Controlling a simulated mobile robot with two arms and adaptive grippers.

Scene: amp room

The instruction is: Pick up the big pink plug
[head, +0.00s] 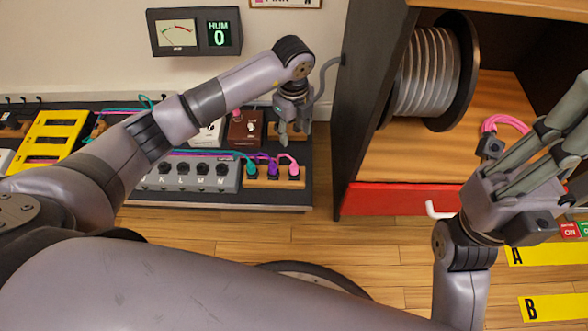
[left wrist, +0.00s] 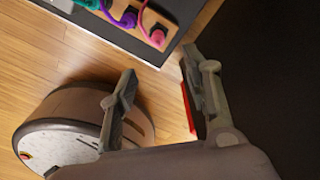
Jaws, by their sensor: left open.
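A pink plug (head: 293,169) with a short pink cable sits in the right end of a wooden socket strip, beside a purple and a teal plug. It shows at the top of the left wrist view (left wrist: 157,37). A thicker pink cable loop (head: 506,123) lies on the wooden shelf at the right, with a dark plug-like end (head: 490,147) partly behind my right gripper. My left gripper (head: 291,138) is open and empty, above and behind the strip; its spread fingers show in the left wrist view (left wrist: 158,88). My right gripper (head: 572,118) is at the right edge, its fingertips partly cut off.
A pedal board (head: 310,200) holds several pedals, including a yellow one (head: 45,140) and a brown one (head: 244,128). A dark cabinet side (head: 357,110) stands right of my left gripper. A cable reel (head: 430,75) and a red drawer (head: 395,198) are further right.

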